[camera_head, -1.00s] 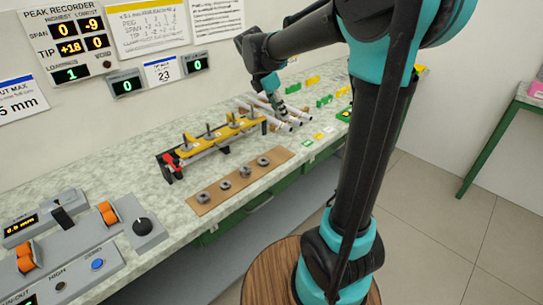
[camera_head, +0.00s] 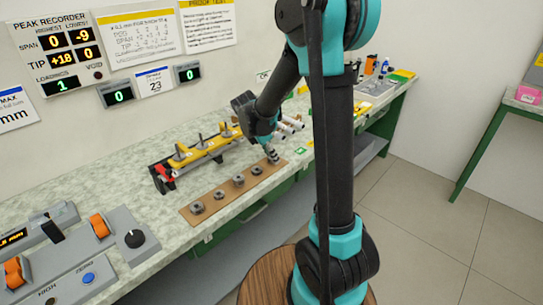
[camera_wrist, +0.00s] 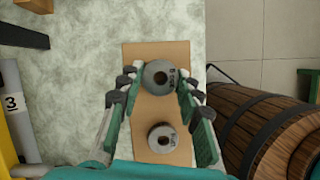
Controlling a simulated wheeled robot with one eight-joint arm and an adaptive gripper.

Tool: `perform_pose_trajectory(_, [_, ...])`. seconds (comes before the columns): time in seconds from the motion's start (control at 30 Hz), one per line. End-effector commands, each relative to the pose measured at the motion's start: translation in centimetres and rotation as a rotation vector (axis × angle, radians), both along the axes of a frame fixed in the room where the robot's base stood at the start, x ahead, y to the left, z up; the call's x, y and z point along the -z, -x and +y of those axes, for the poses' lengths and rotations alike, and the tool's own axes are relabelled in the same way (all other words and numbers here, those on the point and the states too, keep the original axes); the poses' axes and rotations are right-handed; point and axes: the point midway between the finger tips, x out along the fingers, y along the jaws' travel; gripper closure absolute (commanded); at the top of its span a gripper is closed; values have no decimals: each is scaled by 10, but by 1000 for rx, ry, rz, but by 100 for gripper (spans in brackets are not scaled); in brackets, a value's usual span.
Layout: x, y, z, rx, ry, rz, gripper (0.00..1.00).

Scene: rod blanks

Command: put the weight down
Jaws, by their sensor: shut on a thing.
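My gripper (camera_head: 272,155) is over the right end of the brown board (camera_head: 210,215). In the wrist view its fingers (camera_wrist: 160,84) are closed on both sides of a grey round weight (camera_wrist: 160,73) with a centre hole and dark markings too small to read. I cannot tell whether this weight touches the board. Another ring-shaped weight (camera_wrist: 162,138) lies on the board nearby. In the head view several weights stand in a row on the board, the nearest to my gripper being a grey one (camera_head: 256,170).
A yellow bar on a stand (camera_head: 197,152) with several upright pegs is behind the board. White rods (camera_head: 291,124) lie to the right of it. Grey control boxes (camera_head: 135,238) occupy the bench's left end. A wooden barrel (camera_wrist: 265,130) is right of the bench in the wrist view.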

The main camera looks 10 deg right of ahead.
Motion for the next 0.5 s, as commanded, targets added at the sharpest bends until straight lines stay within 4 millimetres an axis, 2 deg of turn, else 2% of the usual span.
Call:
perform_pose_trajectory(0.37, [4, 0, 0, 0, 0, 0, 100])
perform_pose_trajectory(0.4, [4, 0, 0, 0, 0, 0, 63])
perform_pose_trajectory(0.5, [4, 0, 0, 0, 0, 0, 51])
